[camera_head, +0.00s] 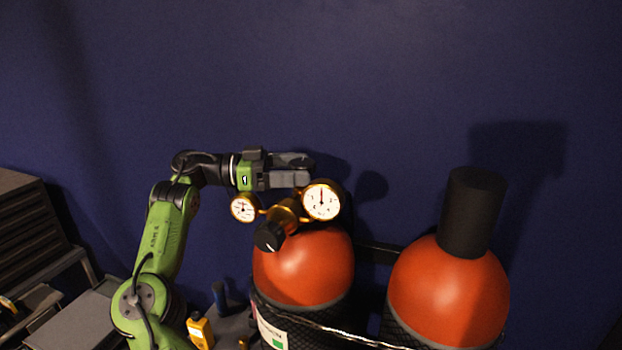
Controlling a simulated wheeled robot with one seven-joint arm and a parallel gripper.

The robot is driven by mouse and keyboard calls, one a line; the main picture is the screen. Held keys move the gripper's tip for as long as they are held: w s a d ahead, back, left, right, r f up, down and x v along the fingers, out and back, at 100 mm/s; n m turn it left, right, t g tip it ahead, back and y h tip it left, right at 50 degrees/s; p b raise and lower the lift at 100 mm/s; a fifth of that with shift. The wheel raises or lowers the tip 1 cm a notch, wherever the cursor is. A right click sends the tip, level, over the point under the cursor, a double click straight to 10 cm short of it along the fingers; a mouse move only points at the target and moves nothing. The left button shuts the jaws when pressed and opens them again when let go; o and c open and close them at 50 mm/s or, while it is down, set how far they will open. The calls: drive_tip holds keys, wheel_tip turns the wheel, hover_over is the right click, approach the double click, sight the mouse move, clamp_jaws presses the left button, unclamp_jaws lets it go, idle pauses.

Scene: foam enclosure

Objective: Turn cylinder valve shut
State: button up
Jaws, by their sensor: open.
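The left cylinder (305,268) has a rounded orange-red top and a dark netted body. A brass regulator (286,214) sits on it, with a right gauge (321,200), a left gauge (243,208) and a black knob (269,236) facing me. A separate valve handle is not clearly visible; the gauges and my gripper may cover it. My gripper (308,169) is open and points right, just above and behind the gauges. The right gauge overlaps the gripper's lower edge in the picture, and I cannot tell whether they touch.
A second orange cylinder (448,290) with a black cap (472,212) stands to the right. A chain (350,337) runs across the cylinders. A dark blue wall (400,80) is behind. A grey bench (75,325), a yellow device (200,331) and dark drawers (28,225) are at left.

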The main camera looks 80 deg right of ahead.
sight(312, 168)
drive_tip(key=x, duration=0.3)
drive_tip(key=shift+a+r, duration=0.1)
drive_tip(key=shift+a, duration=0.1)
drive_tip(key=shift+s+d, duration=0.25)
drive_tip(key=shift+c, duration=0.3)
drive_tip(key=shift+a, duration=0.1)
drive_tip(key=shift+c, duration=1.1)
drive_tip(key=c, duration=0.7)
